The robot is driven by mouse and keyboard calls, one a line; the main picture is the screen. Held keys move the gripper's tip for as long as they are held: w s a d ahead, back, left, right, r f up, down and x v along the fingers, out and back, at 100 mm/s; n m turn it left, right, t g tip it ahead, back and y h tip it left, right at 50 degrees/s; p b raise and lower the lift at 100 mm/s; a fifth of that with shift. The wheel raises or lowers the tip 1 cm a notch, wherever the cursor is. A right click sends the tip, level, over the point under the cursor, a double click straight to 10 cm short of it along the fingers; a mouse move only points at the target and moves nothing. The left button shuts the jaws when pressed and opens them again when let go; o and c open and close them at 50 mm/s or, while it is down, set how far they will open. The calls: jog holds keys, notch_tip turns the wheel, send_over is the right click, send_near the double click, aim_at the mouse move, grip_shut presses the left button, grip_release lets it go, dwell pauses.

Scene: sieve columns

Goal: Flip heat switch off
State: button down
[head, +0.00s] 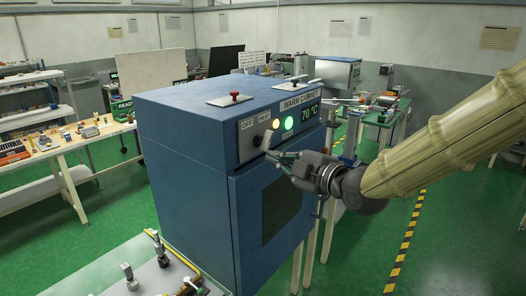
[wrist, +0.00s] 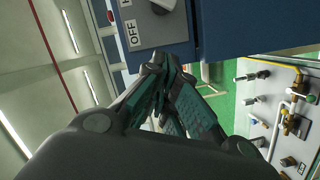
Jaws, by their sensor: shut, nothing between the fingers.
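The blue warm cabinet (head: 185,135) stands in the middle of the head view, its display reading 70 °C. Its grey switch plate (head: 247,140) is marked OFF on the left and HEAT on the right. The heat switch (head: 259,140) is a small knob low on this plate; which mark it points to I cannot tell. In the wrist view the plate (wrist: 150,32) with OFF shows at the top, the knob (wrist: 162,5) cut by the frame edge. My gripper (head: 270,154) is shut and empty, its tips close to the knob; contact is unclear. The fingertips (wrist: 157,64) also show in the wrist view.
A red button (head: 234,95) is on the cabinet top. A bench with valves (head: 130,276) stands at the front left. Green floor (head: 345,255) lies open at the right.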

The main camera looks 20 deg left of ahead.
aim_at(267, 141)
dwell(0.3)
jog(key=w+a+f+p, duration=0.3)
jog(key=w+a+p, duration=0.3)
jog(key=w+a, duration=0.1)
jog(key=shift+w+p, duration=0.4)
jog(key=shift+w, duration=0.5)
